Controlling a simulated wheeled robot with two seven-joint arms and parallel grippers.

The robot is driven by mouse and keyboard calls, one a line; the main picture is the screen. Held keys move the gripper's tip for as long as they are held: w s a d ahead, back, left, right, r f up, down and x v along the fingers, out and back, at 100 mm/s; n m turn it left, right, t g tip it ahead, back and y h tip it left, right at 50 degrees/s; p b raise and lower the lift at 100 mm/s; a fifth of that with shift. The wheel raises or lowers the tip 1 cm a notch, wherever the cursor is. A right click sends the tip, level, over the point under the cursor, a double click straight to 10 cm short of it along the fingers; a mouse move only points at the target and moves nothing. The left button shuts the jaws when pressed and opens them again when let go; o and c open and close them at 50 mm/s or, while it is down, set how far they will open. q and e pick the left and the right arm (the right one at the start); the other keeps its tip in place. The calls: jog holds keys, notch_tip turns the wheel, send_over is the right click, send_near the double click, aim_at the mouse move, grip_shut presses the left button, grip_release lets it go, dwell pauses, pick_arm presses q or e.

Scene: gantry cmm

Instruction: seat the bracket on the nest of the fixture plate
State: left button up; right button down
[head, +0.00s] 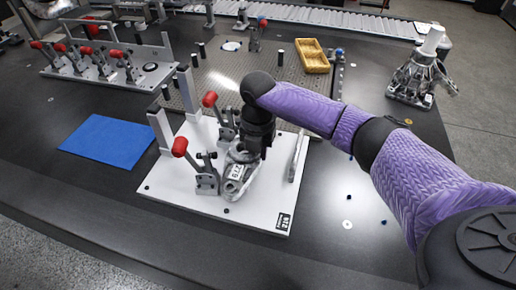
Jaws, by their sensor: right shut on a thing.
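The white fixture plate (185,207) lies on the dark table near the middle of the head view. It carries red-handled toggle clamps (206,172), upright blocks and a label at its near right corner. The bracket (238,178), a grey metal casting with a marked face, is over the plate beside the front clamp. My right gripper (243,154) points down and is shut on the bracket's upper part. The gripper and wrist hide part of the bracket and the nest under it. I cannot tell whether the bracket touches the nest. My left gripper is out of view.
A blue mat (108,141) lies left of the plate. A second clamp fixture (105,65) stands at the back left. A perforated plate with posts and a yellow tray (311,57) is behind. Another metal casting (417,80) stands at the right. Small parts lie right of the plate.

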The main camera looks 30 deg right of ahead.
jog(key=shift+r, duration=0.1)
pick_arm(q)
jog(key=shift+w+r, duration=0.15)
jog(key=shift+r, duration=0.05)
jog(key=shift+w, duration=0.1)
pick_arm(e)
jog(key=shift+f, duration=0.2)
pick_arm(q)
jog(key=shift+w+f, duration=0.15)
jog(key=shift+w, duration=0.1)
pick_arm(e)
jog(key=shift+f, duration=0.1)
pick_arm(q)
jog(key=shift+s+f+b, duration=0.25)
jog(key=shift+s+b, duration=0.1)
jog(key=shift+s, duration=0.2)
pick_arm(e)
jog(key=shift+f, duration=0.6)
jog(key=c, duration=0.5)
grip_release()
jog(key=shift+s, duration=0.15)
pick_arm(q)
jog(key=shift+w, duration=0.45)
